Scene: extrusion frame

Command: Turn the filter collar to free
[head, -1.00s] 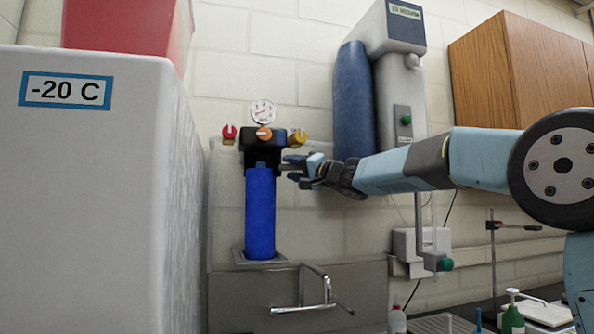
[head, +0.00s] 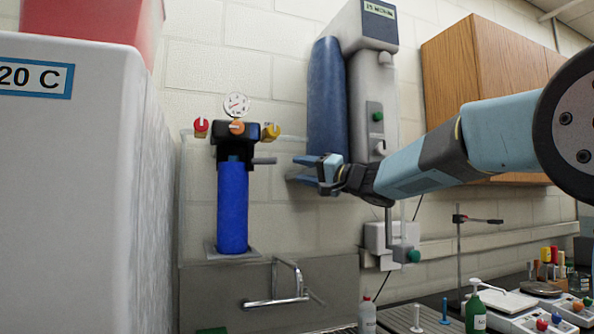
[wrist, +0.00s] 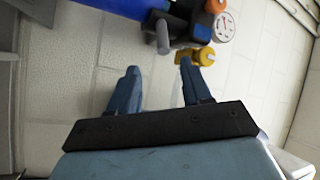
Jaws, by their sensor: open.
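The filter is a tall blue housing (head: 232,208) hanging upright under a black head (head: 240,148). The filter collar (head: 234,160) is the dark band between them, partly in shadow. A grey handle (head: 265,161) sticks out from it to the right; in the wrist view the handle (wrist: 162,38) points toward me, ahead of the fingers. My gripper (head: 292,169) is open and empty, to the right of the handle and apart from it. In the wrist view its two blue fingers (wrist: 160,68) are spread with only wall between them.
A red knob (head: 201,127), an orange knob (head: 237,127), a yellow knob (head: 271,131) and a gauge (head: 236,105) crowd the head. A sink faucet (head: 280,292) is below. A white freezer (head: 75,190) stands left; a wall-mounted blue cylinder (head: 328,100) is above my gripper.

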